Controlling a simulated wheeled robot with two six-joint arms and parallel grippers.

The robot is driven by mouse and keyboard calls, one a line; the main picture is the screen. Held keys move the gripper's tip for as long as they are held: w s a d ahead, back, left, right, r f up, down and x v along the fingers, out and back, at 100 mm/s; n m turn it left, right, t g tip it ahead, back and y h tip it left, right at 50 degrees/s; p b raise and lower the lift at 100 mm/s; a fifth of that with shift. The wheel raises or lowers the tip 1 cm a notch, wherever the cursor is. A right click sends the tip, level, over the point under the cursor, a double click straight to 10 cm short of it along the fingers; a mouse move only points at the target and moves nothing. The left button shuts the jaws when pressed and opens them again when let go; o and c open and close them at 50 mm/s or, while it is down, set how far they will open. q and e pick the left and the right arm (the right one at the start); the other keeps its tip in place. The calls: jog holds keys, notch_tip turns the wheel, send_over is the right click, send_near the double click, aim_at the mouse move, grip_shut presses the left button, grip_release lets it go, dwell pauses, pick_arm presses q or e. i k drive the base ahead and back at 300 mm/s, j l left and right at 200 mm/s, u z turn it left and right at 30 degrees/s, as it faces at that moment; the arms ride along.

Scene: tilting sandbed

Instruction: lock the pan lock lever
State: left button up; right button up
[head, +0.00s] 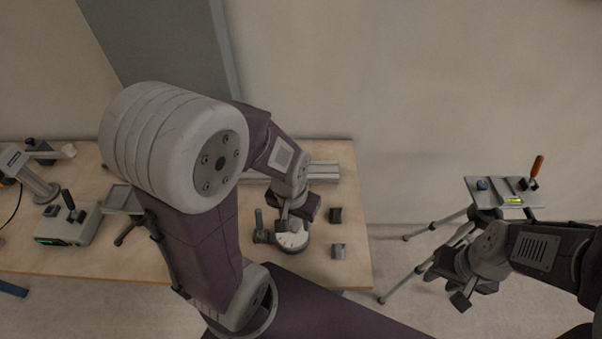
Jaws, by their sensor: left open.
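A tripod (455,236) stands on the floor at the right with a flat grey top plate (480,196). An upright orange-handled lever (537,166) rises from the plate's right side; I cannot tell whether this is the pan lock lever. No other lever on the tripod shows clearly. My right gripper (462,298) is below and in front of the plate, apart from it, pointing down; its jaws are too unclear to read. My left gripper (284,220) is open over the table, just above a round white-faced dial (291,241), partly covering it.
The wooden table (348,180) fills the left and middle. A grey box with a black lever (70,222) stands at left. Bare floor separates table and tripod.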

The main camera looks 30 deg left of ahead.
aim_at(258, 212)
jog(key=k+j+u, duration=0.1)
jog(key=u, duration=0.3)
jog(key=k+j+u, duration=0.15)
jog(key=u, duration=0.3)
